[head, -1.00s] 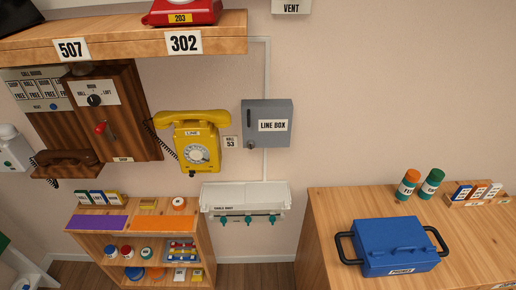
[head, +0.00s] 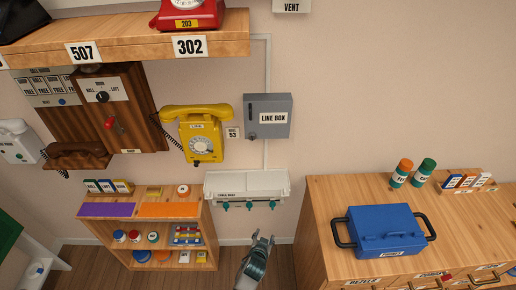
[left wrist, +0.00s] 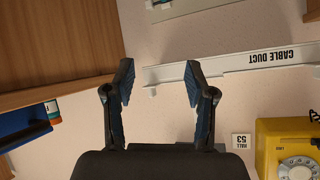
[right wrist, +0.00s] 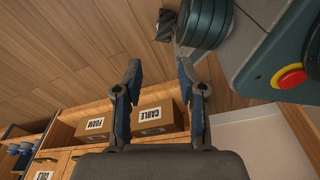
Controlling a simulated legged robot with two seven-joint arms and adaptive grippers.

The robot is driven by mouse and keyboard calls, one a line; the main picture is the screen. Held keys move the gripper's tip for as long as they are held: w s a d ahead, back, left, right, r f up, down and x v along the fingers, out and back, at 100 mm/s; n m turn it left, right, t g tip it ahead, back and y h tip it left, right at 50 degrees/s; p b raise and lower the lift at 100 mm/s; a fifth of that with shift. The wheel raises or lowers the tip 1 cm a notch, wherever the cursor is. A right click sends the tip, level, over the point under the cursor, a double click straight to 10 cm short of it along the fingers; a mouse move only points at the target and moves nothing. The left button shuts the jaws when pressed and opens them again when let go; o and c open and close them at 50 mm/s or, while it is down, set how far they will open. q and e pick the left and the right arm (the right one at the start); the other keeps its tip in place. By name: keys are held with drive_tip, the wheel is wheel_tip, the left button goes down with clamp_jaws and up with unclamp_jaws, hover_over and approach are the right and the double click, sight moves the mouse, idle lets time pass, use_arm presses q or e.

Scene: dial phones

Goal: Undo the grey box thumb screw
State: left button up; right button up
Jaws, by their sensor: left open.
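The grey line box (head: 267,110) hangs on the wall in the head view, with its door shut. A small dark thumb screw (head: 252,135) shows at its lower left. My left gripper (head: 263,243) is below the box and the cable duct, near the bottom edge of the head view. In the left wrist view it is open and empty (left wrist: 158,82); the thumb screw does not show there. My right gripper (right wrist: 158,75) is open and empty in its own wrist view, far from the box, and does not show in the head view.
A white cable duct (head: 246,185) with teal knobs is on the wall below the box. A yellow phone (head: 197,135) hangs left of it. A shelf (head: 150,225) stands lower left; a wooden cabinet (head: 330,210) with a blue case (head: 385,232) stands right.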

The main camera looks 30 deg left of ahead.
use_arm(q)
drive_tip(key=w+a+r+n+t+y+p, duration=0.1)
drive_tip(key=w+a+r+t, duration=0.1)
drive_tip(key=r, duration=0.7)
drive_tip(key=w+a+r+n+t+y+p, duration=0.1)
drive_tip(key=w+a+r+y+p, duration=0.15)
drive_tip(key=r, duration=0.65)
drive_tip(key=n+t+y, duration=0.1)
drive_tip(key=n+y, duration=0.1)
drive_tip(key=n, duration=0.1)
approach(252, 139)
drive_tip(key=shift+m, duration=0.3)
drive_tip(key=p+x, duration=0.2)
drive_tip(key=x, duration=0.7)
drive_tip(key=shift+w+a, duration=0.15)
drive_tip(key=shift+w, duration=0.25)
use_arm(e)
drive_tip(key=s+d+r, duration=0.1)
drive_tip(key=s+r, duration=0.1)
drive_tip(key=s, duration=0.5)
drive_tip(key=shift+s+d+r, duration=0.3)
drive_tip(key=shift+s+r, duration=0.05)
